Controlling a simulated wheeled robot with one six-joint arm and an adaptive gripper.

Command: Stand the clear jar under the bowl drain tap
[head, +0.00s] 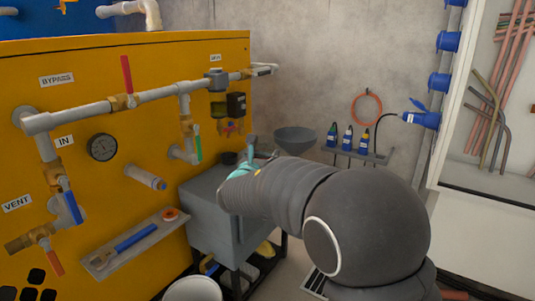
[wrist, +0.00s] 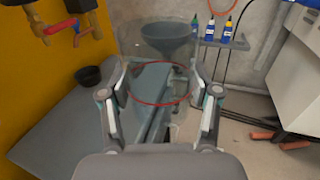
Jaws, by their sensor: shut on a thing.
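The clear jar (wrist: 160,97) is between the two fingers of my gripper (wrist: 160,108) in the wrist view. It is see-through, with a red ring around it, and looks upright. My gripper is shut on it, above the grey bench top. In the head view my gripper (head: 247,168) is partly hidden by my arm, and the jar is hard to make out. The bowl drain tap (head: 230,127) hangs under the filter bowl on the yellow tank. It also shows at the upper left in the wrist view (wrist: 60,27), left of the jar.
A small black cup (wrist: 88,76) stands on the grey bench (wrist: 62,120) left of the jar. A grey funnel (head: 295,139) is behind my gripper. Several bottles (head: 347,139) stand on a wall shelf. Pipes and valves cover the yellow tank (head: 60,75). The bench top's left part is clear.

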